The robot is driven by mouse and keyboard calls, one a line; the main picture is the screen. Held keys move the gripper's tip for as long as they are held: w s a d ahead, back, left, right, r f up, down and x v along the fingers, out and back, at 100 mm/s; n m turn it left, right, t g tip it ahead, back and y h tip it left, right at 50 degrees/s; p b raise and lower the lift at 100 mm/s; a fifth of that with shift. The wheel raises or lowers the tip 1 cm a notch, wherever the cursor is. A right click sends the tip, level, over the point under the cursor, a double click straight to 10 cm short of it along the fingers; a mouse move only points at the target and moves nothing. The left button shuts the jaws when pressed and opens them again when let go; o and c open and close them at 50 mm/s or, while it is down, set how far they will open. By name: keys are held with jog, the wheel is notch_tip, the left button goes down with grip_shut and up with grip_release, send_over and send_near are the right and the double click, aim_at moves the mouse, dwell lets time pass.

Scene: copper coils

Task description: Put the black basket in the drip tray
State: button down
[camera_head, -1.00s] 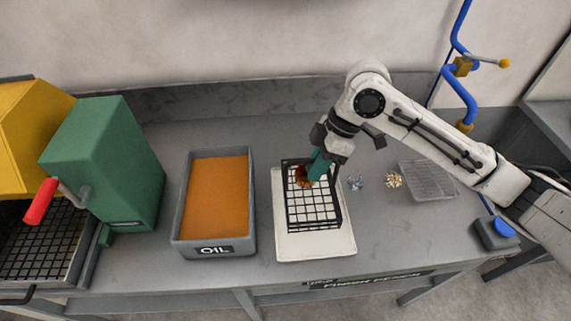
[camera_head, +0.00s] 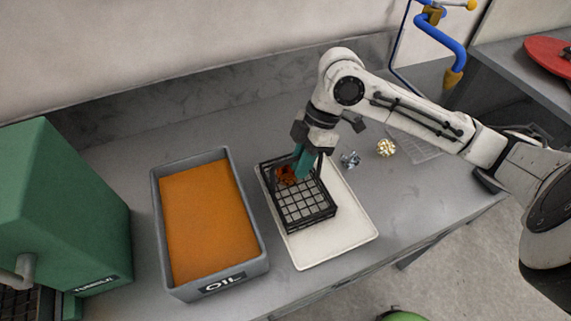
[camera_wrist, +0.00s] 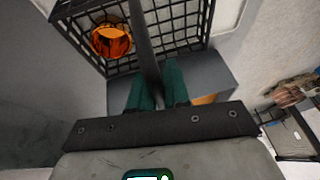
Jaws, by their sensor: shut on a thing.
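The black wire basket (camera_head: 305,204) is over the back-left part of a white tray (camera_head: 345,238), probably the drip tray; whether it touches the tray is unclear. An orange copper coil (camera_head: 286,175) lies in the basket's back-left corner. My gripper (camera_head: 303,170) is at the basket's back end, teal fingers pointing down. In the wrist view, the fingers (camera_wrist: 158,90) are shut on a black bar of the basket (camera_wrist: 185,22), and the coil (camera_wrist: 111,40) sits inside the mesh.
A grey bin of orange oil (camera_head: 208,222) stands just left of the white tray. A green machine (camera_head: 65,205) is at the far left. A silvery piece (camera_head: 350,159), a pale gold piece (camera_head: 386,147) and a clear tray (camera_head: 420,146) lie to the right.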

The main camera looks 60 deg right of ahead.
jog(key=shift+s+f, duration=0.1)
jog(key=shift+f, duration=0.15)
jog(key=c, duration=1.1)
grip_release()
jog(key=v, duration=1.2)
